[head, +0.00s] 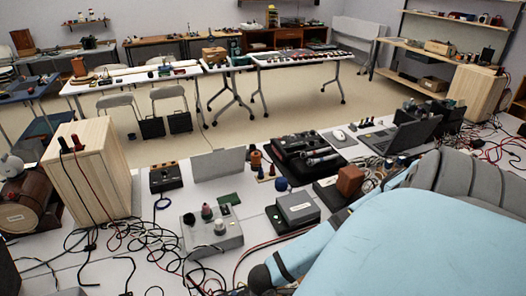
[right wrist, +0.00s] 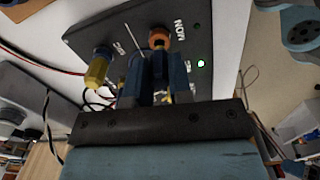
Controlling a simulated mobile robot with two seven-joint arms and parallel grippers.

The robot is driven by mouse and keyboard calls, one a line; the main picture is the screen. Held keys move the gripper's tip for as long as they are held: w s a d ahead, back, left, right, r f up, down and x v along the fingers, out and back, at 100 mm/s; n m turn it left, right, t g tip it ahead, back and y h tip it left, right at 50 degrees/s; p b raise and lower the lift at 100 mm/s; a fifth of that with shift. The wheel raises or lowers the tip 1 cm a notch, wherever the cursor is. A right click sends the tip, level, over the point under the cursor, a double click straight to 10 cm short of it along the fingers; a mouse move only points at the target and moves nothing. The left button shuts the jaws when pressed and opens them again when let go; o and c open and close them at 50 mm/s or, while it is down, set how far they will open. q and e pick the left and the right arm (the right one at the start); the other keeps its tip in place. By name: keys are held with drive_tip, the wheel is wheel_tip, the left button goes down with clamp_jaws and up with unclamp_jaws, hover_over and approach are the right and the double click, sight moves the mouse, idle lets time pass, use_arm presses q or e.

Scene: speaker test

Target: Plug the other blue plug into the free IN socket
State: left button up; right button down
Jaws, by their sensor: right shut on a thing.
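In the right wrist view my right gripper (right wrist: 152,68) is shut on a dark blue plug, mostly hidden between its fingers. The fingers are over a dark box (right wrist: 185,14) with printed labels and a lit green lamp. An orange-ringed part (right wrist: 158,37) is just beyond the fingertips, by a label that seems to read MON. A yellow plug (right wrist: 97,68) stands in the panel to the left, by a partly legible label. Whether the held plug touches a socket is hidden. In the head view my blue arm covers the lower right. My left gripper is not seen.
A grey box with knobs (head: 228,241) stands amid tangled cables on the white table. A grey-topped box (head: 298,207) is to its right. A wooden speaker (head: 92,172) is at left, a laptop (head: 405,133) at right. Loose cables cover the front left.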

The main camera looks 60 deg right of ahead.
drive_tip(key=shift+f+b, duration=0.35)
drive_tip(key=shift+f, duration=0.55)
idle(0.4)
drive_tip(key=c, duration=1)
unclamp_jaws()
drive_tip(key=shift+o, duration=0.2)
drive_tip(key=shift+r, duration=0.1)
wheel_tip(320, 180, up, 3)
drive_tip(key=p, duration=0.3)
drive_tip(key=shift+f, duration=0.2)
drive_tip(key=shift+r+p, duration=0.7)
drive_tip(key=shift+r, duration=1.7)
